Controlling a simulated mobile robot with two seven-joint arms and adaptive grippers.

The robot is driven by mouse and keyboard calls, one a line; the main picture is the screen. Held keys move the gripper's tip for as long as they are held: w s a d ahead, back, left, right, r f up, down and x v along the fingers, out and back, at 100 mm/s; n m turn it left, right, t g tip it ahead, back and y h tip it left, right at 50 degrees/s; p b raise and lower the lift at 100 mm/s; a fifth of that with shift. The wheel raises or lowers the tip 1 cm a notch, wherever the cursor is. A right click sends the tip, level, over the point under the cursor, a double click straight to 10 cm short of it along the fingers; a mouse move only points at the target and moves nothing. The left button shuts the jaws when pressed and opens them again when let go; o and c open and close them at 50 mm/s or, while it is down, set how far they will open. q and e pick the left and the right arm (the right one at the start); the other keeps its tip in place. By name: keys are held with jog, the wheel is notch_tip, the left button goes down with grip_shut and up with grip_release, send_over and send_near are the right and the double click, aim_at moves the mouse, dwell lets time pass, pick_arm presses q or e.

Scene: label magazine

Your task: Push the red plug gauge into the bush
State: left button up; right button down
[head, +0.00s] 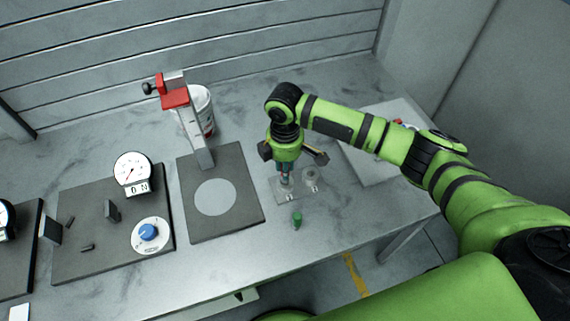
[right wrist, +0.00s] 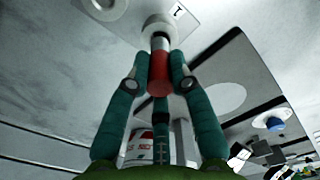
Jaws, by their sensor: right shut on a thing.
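My right gripper (head: 286,180) points down over a small clear plate (head: 281,197) with two bushes. In the right wrist view its teal fingers (right wrist: 159,82) are shut on the red plug gauge (right wrist: 160,72). The gauge's pale metal end (right wrist: 160,43) points at the bush (right wrist: 158,24) beside the label 1. The end meets or overlaps the bush in the picture; I cannot tell how deep it sits. The other bush (head: 311,174) stands to the right, by label 2. My left gripper is not in view.
A green plug (head: 297,219) stands just in front of the plate. Left are a dark base (head: 240,221) with a red-topped stand (head: 176,98), a white can (head: 201,111), and a dial gauge (head: 132,169) with a blue knob (head: 148,232). A pale board (head: 366,165) lies right, under my arm.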

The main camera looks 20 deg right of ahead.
jog(key=shift+f+b, duration=0.7)
jog(key=shift+f, duration=1.15)
jog(key=c, duration=1)
grip_release()
notch_tip(320, 180, up, 12)
jog(key=shift+r, duration=0.1)
